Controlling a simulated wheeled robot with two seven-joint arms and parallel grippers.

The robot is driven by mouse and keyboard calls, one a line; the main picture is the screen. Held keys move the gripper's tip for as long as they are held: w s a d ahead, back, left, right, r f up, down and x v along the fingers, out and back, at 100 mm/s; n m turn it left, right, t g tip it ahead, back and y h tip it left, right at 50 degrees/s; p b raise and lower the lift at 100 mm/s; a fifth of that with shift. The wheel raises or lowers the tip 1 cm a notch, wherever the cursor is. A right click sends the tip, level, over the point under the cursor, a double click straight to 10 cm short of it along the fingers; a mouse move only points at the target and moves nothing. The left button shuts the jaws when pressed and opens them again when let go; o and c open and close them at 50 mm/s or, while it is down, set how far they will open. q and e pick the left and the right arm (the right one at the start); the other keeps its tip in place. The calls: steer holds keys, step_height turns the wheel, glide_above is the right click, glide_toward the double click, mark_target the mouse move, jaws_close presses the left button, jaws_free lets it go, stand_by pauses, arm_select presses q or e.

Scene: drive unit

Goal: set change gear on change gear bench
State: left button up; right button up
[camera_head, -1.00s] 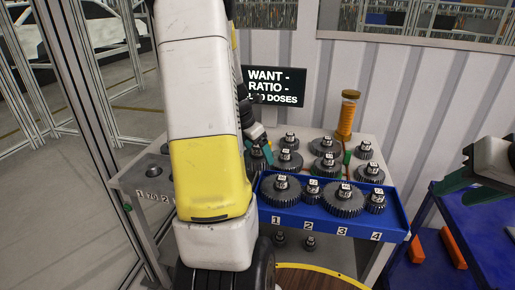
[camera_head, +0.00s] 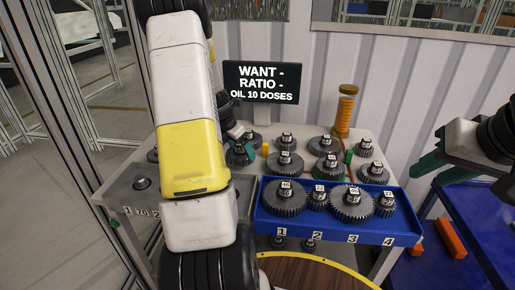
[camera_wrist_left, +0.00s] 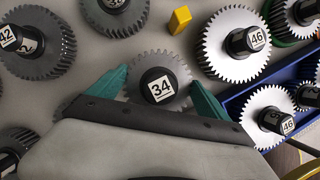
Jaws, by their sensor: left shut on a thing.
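The change gear bench (camera_head: 118,190) is a grey table with several dark toothed gears, each with a numbered black hub. My left gripper (camera_wrist_left: 158,88) has its teal fingers on either side of the gear marked 34 (camera_wrist_left: 160,68) and is shut on it. In the head view my left gripper (camera_head: 240,138) is over the back middle of the bench, partly hidden by my arm, with a gear (camera_head: 240,157) under it. Whether the gear is clear of the bench top I cannot tell. My right gripper (camera_head: 432,168) hangs empty at the right, its teal fingers apart.
A blue tray (camera_head: 335,231) with gears over numbers 1 to 4 lines the bench front. Other gears crowd around the held one, with a yellow block (camera_wrist_left: 180,19) nearby. An orange bottle (camera_head: 345,108) and a sign (camera_head: 264,82) stand behind. A blue table (camera_head: 470,220) is at the right.

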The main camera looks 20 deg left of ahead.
mark_target(238, 152)
arm_select(q)
steer(key=shift+f, duration=1.7)
steer(key=shift+f, duration=0.15)
steer(key=o, duration=1.8)
steer(key=shift+o, duration=0.2)
